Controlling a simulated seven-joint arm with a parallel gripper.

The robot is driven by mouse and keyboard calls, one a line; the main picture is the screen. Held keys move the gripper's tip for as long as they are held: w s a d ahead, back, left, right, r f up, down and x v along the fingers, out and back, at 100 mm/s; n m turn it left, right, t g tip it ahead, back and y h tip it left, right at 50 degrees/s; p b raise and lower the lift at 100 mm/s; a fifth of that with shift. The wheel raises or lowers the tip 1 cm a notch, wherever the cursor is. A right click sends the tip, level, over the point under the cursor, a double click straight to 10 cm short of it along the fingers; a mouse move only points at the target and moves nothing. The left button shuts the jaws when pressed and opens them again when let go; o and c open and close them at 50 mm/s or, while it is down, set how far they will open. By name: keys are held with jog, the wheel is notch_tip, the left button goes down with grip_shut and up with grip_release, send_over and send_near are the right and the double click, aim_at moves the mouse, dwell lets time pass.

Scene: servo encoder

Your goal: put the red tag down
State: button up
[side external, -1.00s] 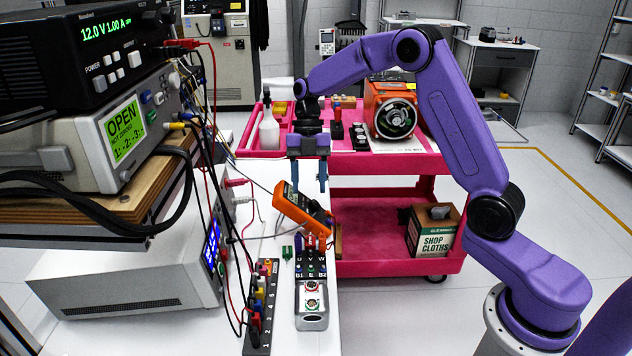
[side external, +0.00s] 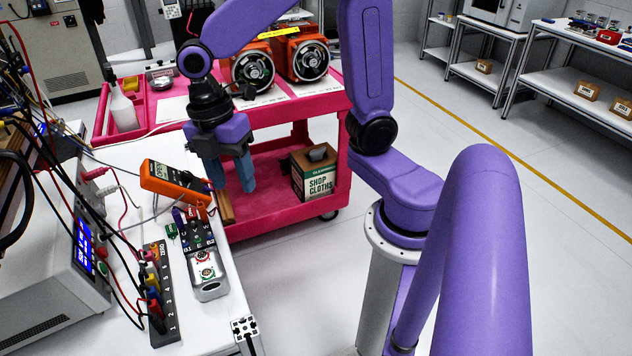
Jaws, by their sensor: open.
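My gripper (side external: 234,187) is open, its two blue fingers pointing down with nothing between them. It is right of the orange multimeter (side external: 172,182), near the bench's right edge. A small metal-ended connector box (side external: 208,262) with lettered sockets lies on the white bench below the multimeter. Small coloured tags stand at its far end, including a purple one (side external: 179,215) and a small red one (side external: 207,212), which is likely the red tag. The red piece is small and partly crowded by its neighbours; my gripper is apart from it.
A black numbered strip (side external: 162,300) with coloured plugs and a green piece (side external: 171,231) lie left of the box. A wooden block (side external: 225,207) sits at the bench edge. Cables hang at left. A pink cart (side external: 275,215) with a cloth box (side external: 314,172) stands behind.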

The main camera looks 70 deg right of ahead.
jog(key=s+d+m+t, duration=0.1)
jog(key=s+d+m, duration=0.1)
jog(key=s, duration=0.5)
jog(key=s+d+f+m, duration=0.1)
jog(key=s+d+m, duration=0.1)
jog(key=s+m, duration=0.2)
jog(key=shift+s+d+f+t, duration=0.2)
jog(key=shift+s+t, duration=0.2)
jog(key=shift+s, duration=0.95)
jog(key=shift+r, duration=0.1)
